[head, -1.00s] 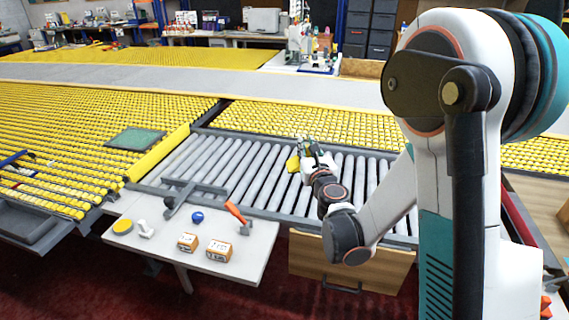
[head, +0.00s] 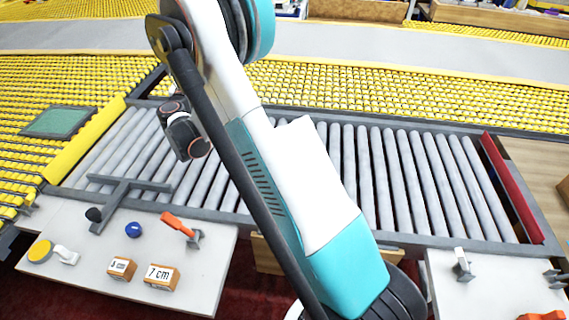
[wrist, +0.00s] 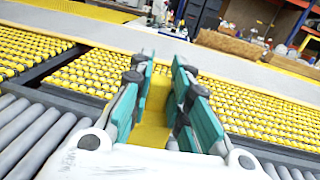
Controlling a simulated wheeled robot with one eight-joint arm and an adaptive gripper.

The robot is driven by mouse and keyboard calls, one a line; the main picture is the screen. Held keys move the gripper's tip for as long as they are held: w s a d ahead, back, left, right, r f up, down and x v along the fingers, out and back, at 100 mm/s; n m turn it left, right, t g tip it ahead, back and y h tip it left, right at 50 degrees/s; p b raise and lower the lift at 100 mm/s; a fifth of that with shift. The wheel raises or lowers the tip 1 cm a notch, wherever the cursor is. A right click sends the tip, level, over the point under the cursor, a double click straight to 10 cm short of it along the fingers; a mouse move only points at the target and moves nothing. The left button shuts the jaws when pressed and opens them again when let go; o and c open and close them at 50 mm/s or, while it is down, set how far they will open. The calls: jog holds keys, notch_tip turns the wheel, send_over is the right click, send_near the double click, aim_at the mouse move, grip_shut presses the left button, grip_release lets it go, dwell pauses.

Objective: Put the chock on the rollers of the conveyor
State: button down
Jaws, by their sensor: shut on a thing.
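My gripper (wrist: 160,100) is shut on a yellow chock (wrist: 153,125), seen between the teal finger pads in the wrist view. The chock is partly hidden by the fingers and the gripper body. In the head view my arm hides the gripper and the chock. The conveyor's grey rollers (head: 385,180) span the middle of the head view, with my arm across them. They also show at the lower left of the wrist view (wrist: 38,135). The wrist view looks across the yellow roller beds, and I cannot tell how high the chock is.
A white side table (head: 60,225) at the left front bears a blue ball (head: 133,230), an orange-handled tool (head: 178,224) and a 7 cm block (head: 162,276). A grey T-shaped bar (head: 128,186) reaches over the rollers' left front. A red rail (head: 512,188) bounds their right end.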

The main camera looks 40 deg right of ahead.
jog(key=shift+m+g+h, duration=0.7)
jog(key=shift+g, duration=0.2)
jog(key=shift+s+d+f+b, duration=0.1)
jog(key=shift+d+f+b, duration=0.75)
jog(key=shift+f, duration=2.55)
jog(key=shift+s+d+f+b, duration=0.1)
jog(key=shift+f+b, duration=1.5)
jog(key=shift+f, duration=1.85)
jog(key=shift+s+d+f+b, duration=0.1)
jog(key=shift+d+f+b, duration=0.3)
jog(key=shift+f+b, duration=1.9)
notch_tip(320, 180, down, 2)
jog(key=shift+f+p, duration=0.2)
jog(key=shift+p, duration=0.9)
jog(key=c, duration=1.5)
grip_release()
